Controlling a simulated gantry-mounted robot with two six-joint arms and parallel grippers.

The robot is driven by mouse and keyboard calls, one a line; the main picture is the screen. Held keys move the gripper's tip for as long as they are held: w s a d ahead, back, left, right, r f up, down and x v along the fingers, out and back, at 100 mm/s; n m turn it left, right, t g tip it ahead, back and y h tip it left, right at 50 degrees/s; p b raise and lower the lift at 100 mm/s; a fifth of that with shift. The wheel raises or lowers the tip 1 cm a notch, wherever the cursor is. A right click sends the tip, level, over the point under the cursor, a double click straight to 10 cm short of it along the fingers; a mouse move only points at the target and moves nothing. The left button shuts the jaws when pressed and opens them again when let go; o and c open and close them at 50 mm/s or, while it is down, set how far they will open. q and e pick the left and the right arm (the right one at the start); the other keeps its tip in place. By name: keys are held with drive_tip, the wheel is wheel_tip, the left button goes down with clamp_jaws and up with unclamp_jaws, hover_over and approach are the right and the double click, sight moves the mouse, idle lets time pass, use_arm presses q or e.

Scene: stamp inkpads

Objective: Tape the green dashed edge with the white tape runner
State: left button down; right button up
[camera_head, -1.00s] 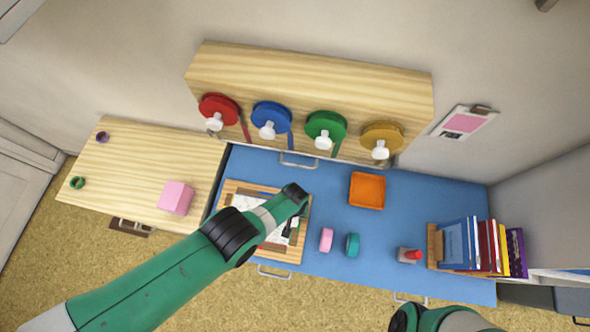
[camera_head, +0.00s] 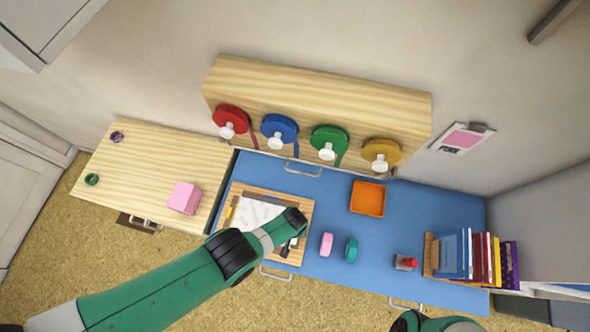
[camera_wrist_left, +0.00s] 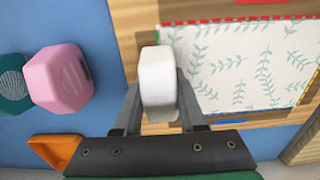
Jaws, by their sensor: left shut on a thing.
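In the left wrist view, my left gripper (camera_wrist_left: 155,105) is shut on the white tape runner (camera_wrist_left: 158,72). The runner overlaps the left side of a leaf-patterned white sheet (camera_wrist_left: 240,65) on a wooden board (camera_wrist_left: 205,12). Red dashes run along the sheet's top edge, blue along its bottom, and some yellow at its right. The green dashed edge is not clearly visible; the runner hides part of the left side. In the head view, the sheet (camera_head: 258,213) lies on the board (camera_head: 292,260), with my arm above its near right part. Whether the runner touches the sheet, I cannot tell. My right gripper is outside both views.
An orange tray (camera_head: 367,199), a red-topped stamp (camera_head: 405,262) and books (camera_head: 470,256) are farther right. Blue tabletop around the tray is clear.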

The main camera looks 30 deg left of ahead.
use_arm(q)
drive_tip(key=shift+s+d+r+p, duration=0.1)
drive_tip(key=shift+s+d+p, duration=0.2)
drive_tip(key=shift+s+p, duration=0.45)
drive_tip(key=shift+s, duration=0.35)
drive_tip(key=shift+s, duration=0.1)
drive_tip(key=shift+s+d+p, duration=0.35)
drive_tip(key=shift+s+p, duration=0.15)
drive_tip(key=shift+s, duration=0.25)
drive_tip(key=shift+s+d+p, duration=0.2)
drive_tip(key=shift+s+p, duration=0.05)
drive_tip(key=shift+s, duration=0.25)
drive_tip(key=shift+s+d+p, duration=0.15)
drive_tip(key=shift+s+p, duration=0.05)
drive_tip(key=shift+s, duration=0.3)
wheel_tip(320, 180, up, 7)
drive_tip(key=p, duration=0.7)
